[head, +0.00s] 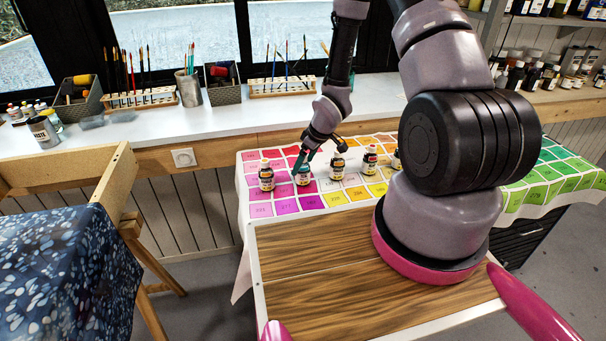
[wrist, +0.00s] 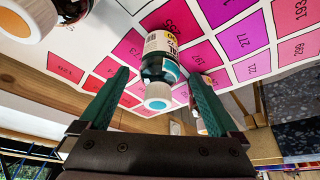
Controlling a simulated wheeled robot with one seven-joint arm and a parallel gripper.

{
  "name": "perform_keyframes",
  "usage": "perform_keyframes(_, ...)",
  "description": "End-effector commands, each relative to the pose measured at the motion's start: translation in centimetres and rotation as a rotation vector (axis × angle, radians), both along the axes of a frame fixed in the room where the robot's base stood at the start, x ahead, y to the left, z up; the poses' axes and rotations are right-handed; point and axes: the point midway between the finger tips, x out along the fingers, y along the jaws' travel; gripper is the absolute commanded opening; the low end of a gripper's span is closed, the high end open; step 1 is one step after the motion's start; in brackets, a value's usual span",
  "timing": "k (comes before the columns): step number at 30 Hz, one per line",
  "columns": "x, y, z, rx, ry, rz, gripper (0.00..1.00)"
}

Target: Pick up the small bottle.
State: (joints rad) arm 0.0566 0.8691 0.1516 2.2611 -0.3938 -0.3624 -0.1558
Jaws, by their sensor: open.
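Several small bottles with white caps and printed labels stand in a row on the colour-chart cloth. The small bottle (head: 303,175) second from the left is at my gripper (head: 302,161). In the wrist view my gripper (wrist: 159,75) is open, with the teal-tinted bottle (wrist: 162,52) with a white cap between or just beyond its green fingers. I cannot tell whether either finger touches it. In the head view the fingers partly cover this bottle's top.
A neighbouring bottle (head: 266,175) stands close on the left and another bottle (head: 337,167) on the right. Further bottles (head: 370,159) continue the row. The colour-chart cloth (head: 333,199) is bare in front. A white counter (head: 225,118) with brush racks runs behind.

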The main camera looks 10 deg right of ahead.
Motion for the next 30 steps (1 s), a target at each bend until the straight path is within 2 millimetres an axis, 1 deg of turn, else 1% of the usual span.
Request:
perform_keyframes(4,0.3,0.2,-1.3,-0.001,0.002,0.000,0.97)
perform_keyframes(9,0.9,0.7,-3.8,-0.001,0.002,0.001,0.97)
perform_keyframes(12,1.3,1.0,-4.7,-0.001,0.001,0.000,0.97)
perform_keyframes(15,1.4,1.1,-5.1,-0.001,-0.001,0.000,0.97)
perform_keyframes(20,1.4,1.1,-5.1,0.000,0.000,-0.001,0.97)
perform_keyframes(21,1.4,1.1,-5.1,0.000,0.000,-0.001,0.94)
perform_keyframes(23,1.4,1.1,-5.1,0.000,0.000,-0.001,0.71)
perform_keyframes(24,1.4,1.1,-5.1,0.000,0.000,-0.001,0.55)
perform_keyframes(26,1.4,1.1,-5.1,0.000,0.000,-0.001,0.32)
perform_keyframes(27,1.4,1.1,-5.1,0.000,0.000,-0.001,0.17)
perform_keyframes(28,1.4,1.1,-5.1,0.000,0.000,-0.001,0.06)
perform_keyframes(29,1.4,1.1,-5.1,0.000,0.000,-0.001,0.00)
perform_keyframes(30,1.4,1.1,-5.1,0.000,0.000,-0.001,0.00)
